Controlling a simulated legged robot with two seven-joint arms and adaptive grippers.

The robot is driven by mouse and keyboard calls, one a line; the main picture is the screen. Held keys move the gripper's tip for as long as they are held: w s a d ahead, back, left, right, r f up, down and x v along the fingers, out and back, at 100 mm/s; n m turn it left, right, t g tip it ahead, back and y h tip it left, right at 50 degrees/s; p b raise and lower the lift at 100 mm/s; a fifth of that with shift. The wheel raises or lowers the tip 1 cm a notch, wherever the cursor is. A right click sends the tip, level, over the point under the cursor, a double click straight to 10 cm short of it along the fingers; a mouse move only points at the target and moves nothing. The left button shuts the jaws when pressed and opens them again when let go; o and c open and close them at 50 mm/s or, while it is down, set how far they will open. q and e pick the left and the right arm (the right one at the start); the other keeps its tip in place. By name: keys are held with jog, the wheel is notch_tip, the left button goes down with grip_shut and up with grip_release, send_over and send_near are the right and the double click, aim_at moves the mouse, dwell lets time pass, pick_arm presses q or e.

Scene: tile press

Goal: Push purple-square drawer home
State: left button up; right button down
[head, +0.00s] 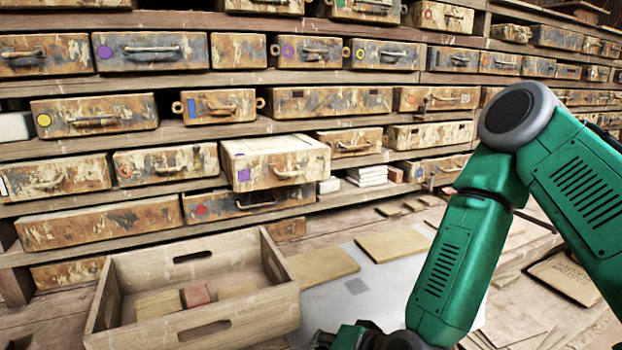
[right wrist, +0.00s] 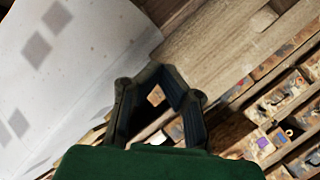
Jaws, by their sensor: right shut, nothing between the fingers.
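The purple-square drawer (head: 283,158) is a worn cream and rust box with a purple square at the left of its front and a handle. In the head view it juts out from the middle shelf row, its pale top showing. My right gripper (head: 352,336) is low at the bottom edge of the head view, in front of and below the drawer, apart from it. My left gripper is not in view.
A wooden crate (head: 105,300) with blocks stands on the bench at the front left. Flat tan tiles (head: 393,244) and a pale sheet (head: 350,288) lie in front of the shelves. A red-dot drawer (head: 248,203) is just below the jutting drawer. Stacked white tiles (head: 367,175) are beside it.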

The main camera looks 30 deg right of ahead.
jog(key=w+d+r+m+t+h+p, duration=0.15)
jog(key=w+d+r+m+t, duration=0.3)
jog(key=r, duration=0.65)
jog(key=w+d+r+m+t+h, duration=0.3)
jog(key=d+r+m, duration=0.2)
jog(key=r, duration=0.6)
jog(key=w+p, duration=0.1)
jog(key=w, duration=1.2)
jog(key=shift+w+d+f, duration=0.2)
jog(key=shift+d, duration=0.05)
jog(key=shift+g+y, duration=0.25)
